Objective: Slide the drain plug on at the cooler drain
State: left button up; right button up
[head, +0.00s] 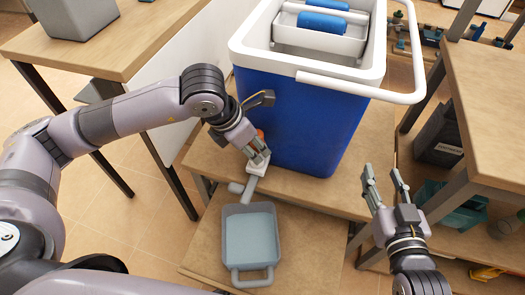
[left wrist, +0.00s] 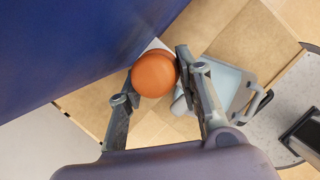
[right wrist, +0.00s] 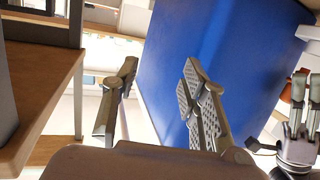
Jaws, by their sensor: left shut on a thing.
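The blue cooler (head: 300,125) with a white rim and handle stands on a wooden table. My left gripper (head: 259,152) is at the cooler's lower left side. In the left wrist view its fingers (left wrist: 155,80) are shut on an orange round plug (left wrist: 154,74), close beside the blue wall. A white drain spout (head: 257,165) shows just below the fingers in the head view; whether the plug touches it is hidden. My right gripper (head: 386,188) is open and empty, right of the cooler. The right wrist view shows its spread fingers (right wrist: 160,95) before the blue wall.
A grey-blue pan (head: 250,239) with a handle stands on a lower wooden platform below the spout. A wooden table (head: 85,40) is at the left, and a wooden shelf (head: 490,90) with bins beneath is at the right.

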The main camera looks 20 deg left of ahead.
dwell(0.3)
pick_arm(q)
jog(key=shift+f+b, duration=0.5)
jog(key=shift+b, duration=0.1)
jog(key=shift+f+m, duration=0.15)
jog(key=shift+m, duration=0.15)
pick_arm(e)
notch_tip(320, 180, up, 7)
jog(key=a+t+y, duration=0.1)
jog(key=t, duration=0.3)
jog(key=shift+w, duration=0.25)
pick_arm(q)
jog(key=shift+b, duration=0.3)
pick_arm(e)
jog(key=shift+r, duration=0.15)
jog(key=shift+s+a+r+t+y, duration=0.1)
jog(key=shift+r+t+y, duration=0.05)
jog(key=shift+r+t, duration=0.4)
jog(key=shift+s+a+r+t+y, duration=0.15)
jog(key=shift+r+t, duration=0.2)
jog(key=shift+r, duration=0.25)
jog(key=shift+d+f, duration=0.1)
jog(key=shift+f, duration=0.1)
